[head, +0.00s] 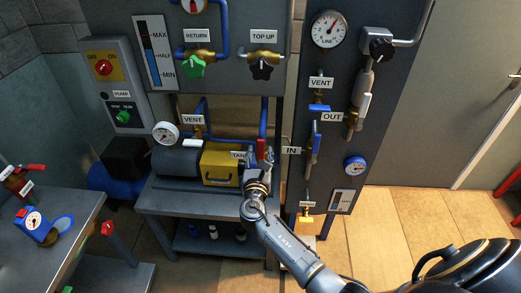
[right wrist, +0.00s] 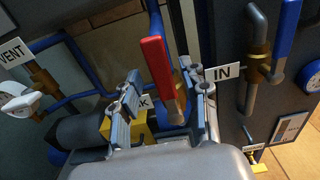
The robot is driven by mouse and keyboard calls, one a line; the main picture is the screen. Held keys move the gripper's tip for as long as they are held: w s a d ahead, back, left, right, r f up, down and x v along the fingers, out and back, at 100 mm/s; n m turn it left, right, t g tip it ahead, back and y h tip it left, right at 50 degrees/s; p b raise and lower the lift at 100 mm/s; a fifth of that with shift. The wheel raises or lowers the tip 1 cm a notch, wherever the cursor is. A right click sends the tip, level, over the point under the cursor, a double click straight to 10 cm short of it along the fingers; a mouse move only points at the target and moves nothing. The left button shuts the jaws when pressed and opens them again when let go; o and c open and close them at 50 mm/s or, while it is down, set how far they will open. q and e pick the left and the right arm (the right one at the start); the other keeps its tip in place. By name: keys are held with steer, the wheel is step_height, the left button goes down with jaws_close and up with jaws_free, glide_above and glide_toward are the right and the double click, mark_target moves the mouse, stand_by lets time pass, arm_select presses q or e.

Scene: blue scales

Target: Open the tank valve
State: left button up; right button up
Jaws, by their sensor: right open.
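The tank valve has a red lever handle (head: 261,147) that stands about upright, beside the TANK label (head: 238,155). In the right wrist view the red handle (right wrist: 155,62) rises between the two fingers, and the label behind is partly hidden. My right gripper (head: 259,163) is at the valve, just below the handle in the head view. In the right wrist view its fingers (right wrist: 164,104) are spread, with a gap on both sides of the handle's lower end. The valve body is mostly hidden by the gripper. My left gripper is out of view.
The IN pipe with a blue lever (head: 315,143) is close on the right. A blue pipe (head: 264,115) runs above the valve.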

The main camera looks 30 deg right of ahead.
steer(key=v, duration=0.9)
steer(key=shift+s+a, duration=0.25)
steer(key=shift+s, duration=0.1)
steer(key=s+f+m+g+y+b, duration=0.1)
steer(key=s+f+m+g+y, duration=0.3)
steer(key=f, duration=0.8)
steer(key=s+a+f+m+g+b, duration=0.15)
steer(key=s+f, duration=0.45)
steer(key=f, duration=0.6)
steer(key=s+f+m+g+y, duration=0.25)
steer(key=s+f+m, duration=0.2)
steer(key=f, duration=0.75)
steer(key=s+f+m+g+y+b, duration=0.1)
steer(key=s+f+m, duration=0.4)
steer(key=s, duration=0.5)
steer(key=s+f+m+g, duration=0.3)
steer(key=s+f+m, duration=0.3)
steer(key=s, duration=0.5)
steer(key=s+f+m+g+y+b, duration=0.1)
steer(key=s+f+m+g, duration=0.1)
steer(key=s+f+m, duration=0.4)
steer(key=s+f, duration=0.1)
steer(key=s, duration=0.4)
steer(key=shift+f+y+b, duration=0.25)
steer(key=shift+y+b, duration=0.1)
